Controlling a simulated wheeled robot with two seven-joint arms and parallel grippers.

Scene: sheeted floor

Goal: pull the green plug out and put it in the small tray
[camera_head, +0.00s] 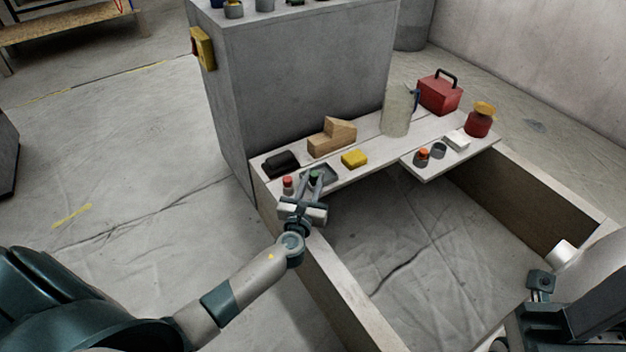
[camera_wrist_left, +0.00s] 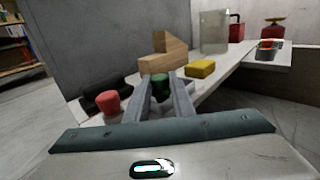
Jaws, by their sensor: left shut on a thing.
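The green plug (camera_head: 315,176) is between the fingers of my left gripper (camera_head: 315,178), which is shut on it at the near left end of the white board. A red-topped plug (camera_head: 288,184) stands just left of the gripper. Parts of my right arm show at lower right, but I cannot make out its fingers.
A black object (camera_head: 281,163), a wooden stepped block (camera_head: 332,137) and a yellow block (camera_head: 354,158) lie close behind.

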